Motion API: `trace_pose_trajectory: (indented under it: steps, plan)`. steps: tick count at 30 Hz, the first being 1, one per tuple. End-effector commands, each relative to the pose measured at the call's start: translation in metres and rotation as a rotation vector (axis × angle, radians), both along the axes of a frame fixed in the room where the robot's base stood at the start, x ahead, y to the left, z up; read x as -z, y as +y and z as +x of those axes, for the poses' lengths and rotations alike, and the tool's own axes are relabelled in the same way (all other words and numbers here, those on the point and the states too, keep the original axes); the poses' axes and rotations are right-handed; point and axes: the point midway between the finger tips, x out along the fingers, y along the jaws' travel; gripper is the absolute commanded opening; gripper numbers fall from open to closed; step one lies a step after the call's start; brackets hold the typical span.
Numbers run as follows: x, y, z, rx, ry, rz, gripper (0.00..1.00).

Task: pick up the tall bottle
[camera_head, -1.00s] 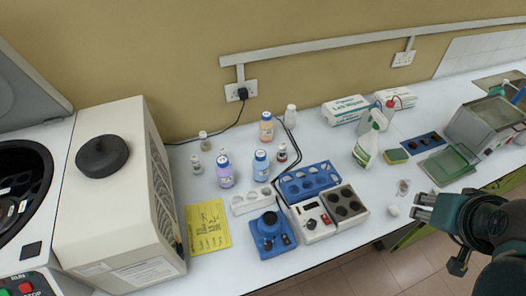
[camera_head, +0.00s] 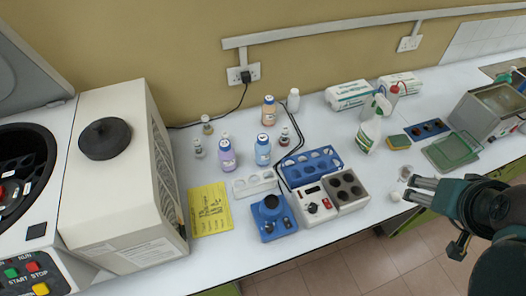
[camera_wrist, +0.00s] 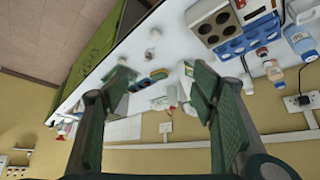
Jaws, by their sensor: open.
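Several bottles stand upright on the white bench: one with an orange-tan body (camera_head: 269,111), a purple one (camera_head: 228,157), a blue-labelled one (camera_head: 263,152) and a plain white one (camera_head: 293,101). I cannot tell for sure which is the tall bottle. A spray bottle (camera_head: 369,134) stands farther right. My gripper (camera_head: 412,188) is open and empty over the bench's front edge at right, well apart from the bottles. In the wrist view its two fingers (camera_wrist: 163,85) are spread, with bottles at the upper right.
A blue rack (camera_head: 312,166), a heater block (camera_head: 345,190) and a blue device (camera_head: 272,217) stand in front of the bottles. Small vials (camera_head: 198,149) are close by. A yellow note (camera_head: 209,209) lies left. A small white ball (camera_head: 394,197) lies near my gripper.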

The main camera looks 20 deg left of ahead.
Motion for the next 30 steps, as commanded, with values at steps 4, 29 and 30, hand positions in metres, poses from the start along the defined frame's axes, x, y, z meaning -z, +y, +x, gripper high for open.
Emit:
trace_pose_trajectory:
  steps: [4,29,30]
  plan:
    - [0.000,0.000,0.000,0.000,0.000,0.000,0.57]
    - [0.031,0.063,0.085,-0.035,-0.114,-0.074,0.57]
    - [0.033,0.070,0.091,-0.037,-0.125,-0.077,0.57]
